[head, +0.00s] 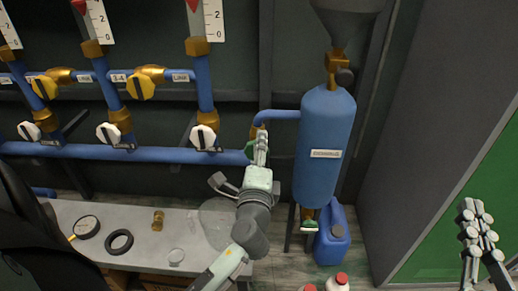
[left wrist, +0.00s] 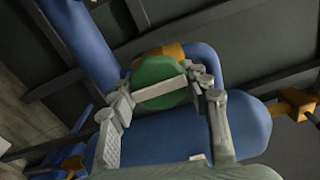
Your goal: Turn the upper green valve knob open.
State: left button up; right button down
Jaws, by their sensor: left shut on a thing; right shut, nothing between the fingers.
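The upper green valve knob (head: 249,150) is on the blue pipework left of the blue tank (head: 324,140). In the head view my left gripper (head: 261,150) covers most of it. In the left wrist view the knob (left wrist: 155,71) is a round green disc with a pale bar across it. The fingers of my left gripper (left wrist: 163,90) stand on opposite sides of the knob, closed on its rim. A lower green knob (head: 309,225) is under the tank. My right gripper (head: 476,222) is shut and empty at the far right, away from the valves.
Yellow knobs (head: 141,87) and white knobs (head: 203,136) line the blue pipes at left. A grey bench (head: 140,229) holds a gauge (head: 86,227), a black ring (head: 119,242) and a brass fitting (head: 158,220). A blue jug (head: 331,237) stands below the tank.

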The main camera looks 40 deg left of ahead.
pick_arm(q)
jog(key=o, duration=1.2)
jog(key=shift+s+d, duration=0.3)
jog(key=shift+s, duration=0.15)
jog(key=v, duration=1.1)
jog(key=shift+a, duration=0.1)
jog(key=shift+s, duration=0.1)
